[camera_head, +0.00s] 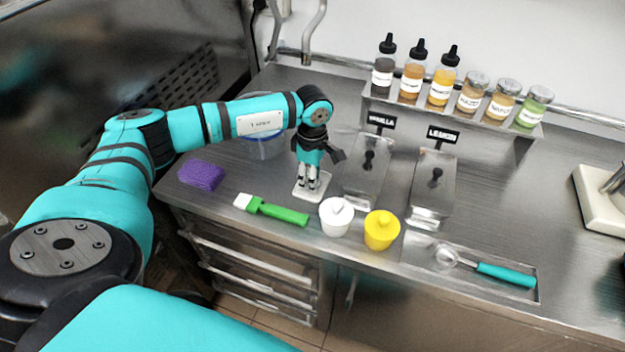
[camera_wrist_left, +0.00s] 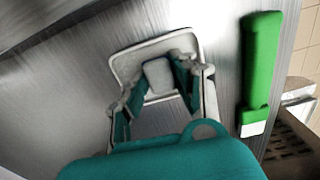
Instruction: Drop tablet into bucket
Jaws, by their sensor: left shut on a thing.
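My left gripper (camera_head: 312,182) points down over a small pale dish (camera_head: 301,191) near the front of the steel counter. In the left wrist view its fingers (camera_wrist_left: 160,93) are closed on a small whitish block, the tablet (camera_wrist_left: 158,74), which is at the pale dish (camera_wrist_left: 126,65). I cannot tell whether the tablet still touches the dish. A clear, bluish bucket (camera_head: 264,151) stands behind and left of the gripper, partly hidden by my left forearm. My right gripper is not in view.
A purple sponge (camera_head: 201,175) and a green-handled brush (camera_head: 283,213) lie on the left. A white tub (camera_head: 337,216) and a yellow tub (camera_head: 381,229) stand right of the dish. Steel bins (camera_head: 431,209) and a bottle rack (camera_head: 455,118) are further right and back.

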